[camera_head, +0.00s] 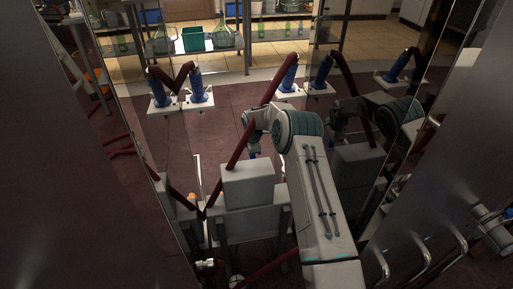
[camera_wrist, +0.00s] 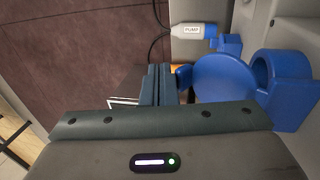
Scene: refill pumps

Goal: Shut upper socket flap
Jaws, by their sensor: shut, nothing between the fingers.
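In the wrist view, a round blue flap (camera_wrist: 224,80) stands swung out to the left of a blue ring-shaped socket (camera_wrist: 283,82). The socket's mouth looks uncovered. My gripper (camera_wrist: 159,70) is shut and empty, its fingers side by side just left of the flap. I cannot tell whether the fingertips touch the flap. In the head view, my arm reaches to a grey box (camera_head: 248,182); my fingers and the flap cannot be made out there.
A white bottle-like part labelled PUMP (camera_wrist: 188,31) lies beyond the flap, beside a black cable. Blue fittings (camera_head: 198,88) with dark red hoses stand on white plates farther back. Tall panels close in on both sides. A shelf (camera_head: 215,42) with bottles is at the back.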

